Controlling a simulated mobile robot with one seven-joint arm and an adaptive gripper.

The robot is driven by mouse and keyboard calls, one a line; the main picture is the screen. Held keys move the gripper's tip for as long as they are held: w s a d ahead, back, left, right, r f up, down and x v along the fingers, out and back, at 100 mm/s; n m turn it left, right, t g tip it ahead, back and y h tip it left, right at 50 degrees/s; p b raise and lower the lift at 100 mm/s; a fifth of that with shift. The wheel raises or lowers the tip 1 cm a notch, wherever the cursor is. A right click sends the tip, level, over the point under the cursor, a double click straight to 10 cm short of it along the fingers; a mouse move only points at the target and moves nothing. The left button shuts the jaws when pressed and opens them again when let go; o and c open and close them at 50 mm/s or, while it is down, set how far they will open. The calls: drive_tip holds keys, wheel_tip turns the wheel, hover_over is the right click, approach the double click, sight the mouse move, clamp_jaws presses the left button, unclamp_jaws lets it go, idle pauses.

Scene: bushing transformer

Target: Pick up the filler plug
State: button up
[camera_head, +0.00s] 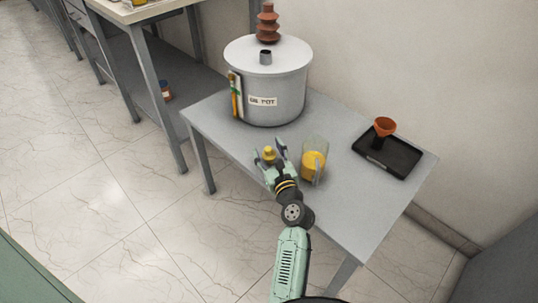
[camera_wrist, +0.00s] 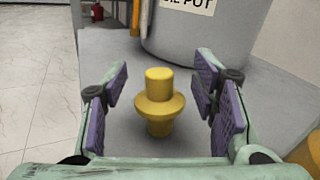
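The filler plug is a small yellow piece with a wide flange (camera_wrist: 159,103). It stands upright on the grey table in the wrist view, between the open fingers of my gripper (camera_wrist: 163,105) and apart from both finger pads. In the head view the filler plug (camera_head: 269,154) shows at the tip of my gripper (camera_head: 270,156), near the table's front left edge. The oil pot (camera_head: 268,85) is a large grey lidded drum behind it, with a short open neck (camera_head: 265,57) on its lid.
A clear jug (camera_head: 314,160) with yellow liquid stands close to the right of my gripper. A brown ribbed bushing (camera_head: 267,22) rises from the pot. Bare table (camera_head: 340,210) lies in front.

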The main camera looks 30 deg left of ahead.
drive_tip(key=c, duration=1.1)
drive_tip(key=shift+r, duration=0.1)
